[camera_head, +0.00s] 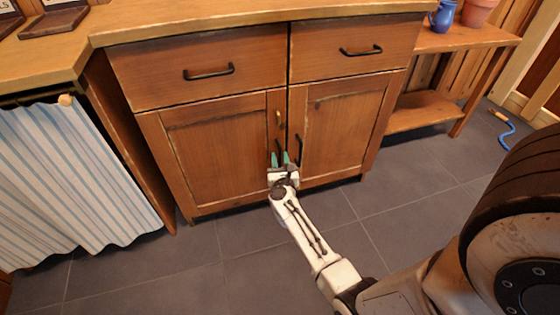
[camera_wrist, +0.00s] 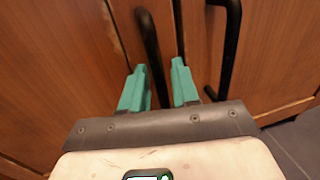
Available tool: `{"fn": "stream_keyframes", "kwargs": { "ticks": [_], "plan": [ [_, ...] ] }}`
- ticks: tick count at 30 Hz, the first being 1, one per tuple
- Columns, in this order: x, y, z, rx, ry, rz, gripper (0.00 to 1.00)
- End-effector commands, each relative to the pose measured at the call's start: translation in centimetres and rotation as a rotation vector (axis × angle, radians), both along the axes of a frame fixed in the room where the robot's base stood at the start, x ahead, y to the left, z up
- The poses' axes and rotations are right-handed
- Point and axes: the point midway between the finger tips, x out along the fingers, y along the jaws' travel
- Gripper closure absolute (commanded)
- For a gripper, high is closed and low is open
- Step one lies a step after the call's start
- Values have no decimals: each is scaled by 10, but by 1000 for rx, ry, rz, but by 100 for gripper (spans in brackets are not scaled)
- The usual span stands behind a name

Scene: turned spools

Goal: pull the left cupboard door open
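The left cupboard door (camera_head: 215,155) is a brown wooden panel and looks closed, flush with its frame. Its dark upright bar handle (camera_wrist: 151,45) is near the door's right edge; in the head view the handle (camera_head: 278,146) shows just above my fingers. My gripper (camera_head: 280,158) is at this handle, low on the cupboard front. In the wrist view, my gripper's two green fingers (camera_wrist: 160,67) are apart, with the bar running between them, closer to the left finger. A gap shows beside the right finger. Whether the left finger touches the bar is unclear.
The right door (camera_head: 338,130) has its own dark handle (camera_wrist: 232,45) close to my right finger. Two drawers (camera_head: 210,72) sit above. A striped curtain (camera_head: 75,180) hangs at left and an open shelf (camera_head: 425,110) stands at right. The tiled floor in front is clear.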

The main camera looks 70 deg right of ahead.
Motion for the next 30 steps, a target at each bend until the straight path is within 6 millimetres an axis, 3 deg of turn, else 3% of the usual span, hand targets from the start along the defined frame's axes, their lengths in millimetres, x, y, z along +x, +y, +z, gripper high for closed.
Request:
{"fn": "stream_keyframes", "kwargs": {
  "ticks": [4, 14, 30],
  "plan": [
    [0, 0, 0, 0, 0, 0, 70],
    [0, 0, 0, 0, 0, 0, 100],
    [-1, 2, 1, 0, 0, -6, 100]
  ]
}}
